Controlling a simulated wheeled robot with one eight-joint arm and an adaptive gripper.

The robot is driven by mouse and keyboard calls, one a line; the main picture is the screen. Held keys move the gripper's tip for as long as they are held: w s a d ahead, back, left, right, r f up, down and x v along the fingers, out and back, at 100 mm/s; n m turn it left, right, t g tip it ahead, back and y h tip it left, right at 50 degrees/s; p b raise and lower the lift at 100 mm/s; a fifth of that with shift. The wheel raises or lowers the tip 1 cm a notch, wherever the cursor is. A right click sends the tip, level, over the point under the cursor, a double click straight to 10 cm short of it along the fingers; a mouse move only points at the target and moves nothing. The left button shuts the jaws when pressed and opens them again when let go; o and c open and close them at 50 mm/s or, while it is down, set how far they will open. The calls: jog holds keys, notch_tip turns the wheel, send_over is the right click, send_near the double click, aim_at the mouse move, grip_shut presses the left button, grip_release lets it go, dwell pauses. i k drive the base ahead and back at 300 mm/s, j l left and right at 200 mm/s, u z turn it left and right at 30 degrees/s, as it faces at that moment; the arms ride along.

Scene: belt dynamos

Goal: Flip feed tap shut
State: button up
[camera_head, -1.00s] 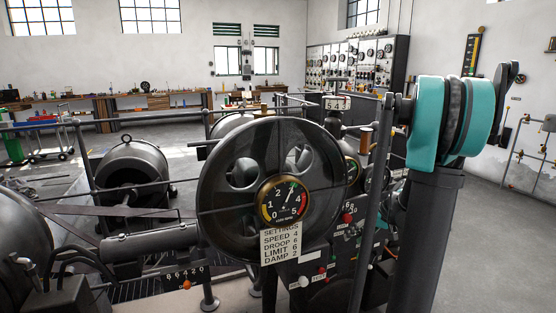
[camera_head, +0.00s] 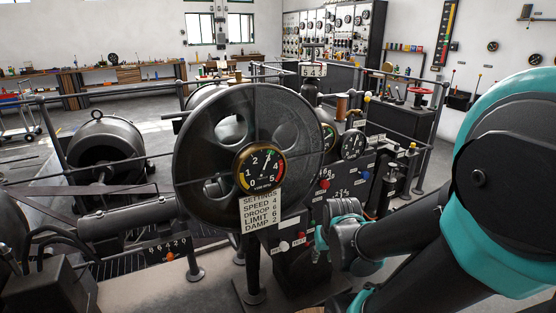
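I cannot make out for certain which part is the feed tap. A brass cylinder (camera_head: 341,106) stands upright behind the large dark wheel (camera_head: 206,112), and small fittings beside it are too small to tell apart. My gripper (camera_head: 321,246) seems to be at the far end of my arm, low in front of the dark control panel (camera_head: 374,184). It is small and partly hidden by my wrist, so its fingers do not show clearly. I see nothing held in it.
A round gauge (camera_head: 259,168) and a settings card (camera_head: 261,210) sit in front of the wheel. The panel carries a red knob (camera_head: 325,184) and a blue knob (camera_head: 365,176). Railings run around the machine. A scale with an orange knob (camera_head: 170,256) is at lower left.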

aim_at(312, 217)
jog(key=z, duration=1.15)
jog(key=k+z, duration=0.4)
jog(key=k, duration=0.35)
jog(key=i+j, duration=0.2)
